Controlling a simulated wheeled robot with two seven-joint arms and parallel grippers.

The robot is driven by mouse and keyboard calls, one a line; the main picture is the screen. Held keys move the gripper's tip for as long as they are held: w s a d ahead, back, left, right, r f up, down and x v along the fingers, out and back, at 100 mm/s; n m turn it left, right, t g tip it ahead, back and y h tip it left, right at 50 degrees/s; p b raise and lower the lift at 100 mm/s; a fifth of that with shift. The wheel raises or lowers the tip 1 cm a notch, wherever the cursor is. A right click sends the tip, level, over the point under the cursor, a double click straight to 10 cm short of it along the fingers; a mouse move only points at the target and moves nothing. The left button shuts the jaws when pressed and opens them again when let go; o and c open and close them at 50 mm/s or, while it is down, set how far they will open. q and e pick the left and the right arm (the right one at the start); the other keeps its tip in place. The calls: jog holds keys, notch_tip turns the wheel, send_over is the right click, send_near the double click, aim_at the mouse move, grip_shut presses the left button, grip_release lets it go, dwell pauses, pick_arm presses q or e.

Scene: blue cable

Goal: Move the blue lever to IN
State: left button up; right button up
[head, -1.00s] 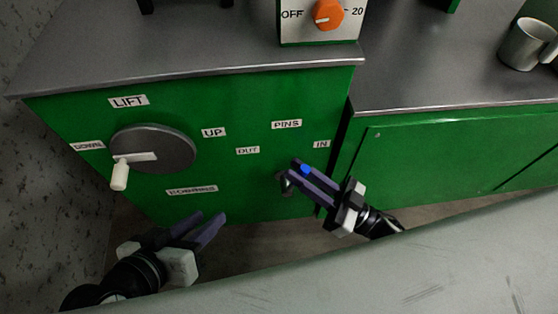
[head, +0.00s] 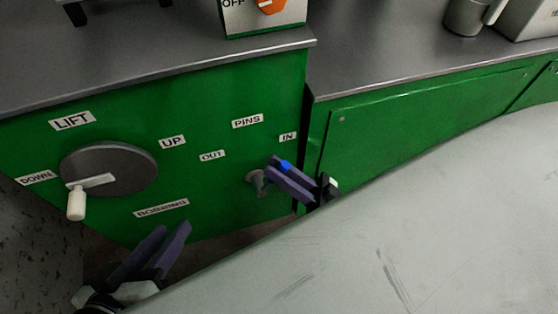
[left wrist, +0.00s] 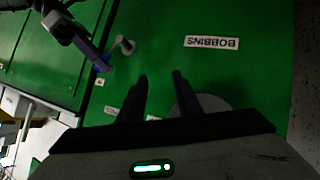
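The blue lever (head: 285,165) is on the green cabinet front, below the IN label (head: 288,137). Its grey pivot (head: 257,181) is lower left of the blue end, so it points up and right. My right gripper (head: 271,165) is at the blue end, its fingers close beside it. They hide part of the lever, and I cannot tell whether they are closed on it. The left wrist view shows the blue end (left wrist: 104,59) against my right gripper (left wrist: 100,65). My left gripper (head: 172,227) is open and empty, low in front of the cabinet; its fingers also show apart in the left wrist view (left wrist: 159,74).
A grey lift disc (head: 120,170) with a white handle (head: 76,203) is left on the cabinet. The OUT label (head: 212,155) is left of the lever. A pale grey surface (head: 400,230) fills the lower right foreground. A mug (head: 465,15) stands on the counter.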

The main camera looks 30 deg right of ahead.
jog(key=shift+o, duration=0.5)
jog(key=shift+f, duration=0.1)
jog(key=v, duration=1)
jog(key=shift+d, duration=0.15)
jog(key=shift+s+f, duration=0.1)
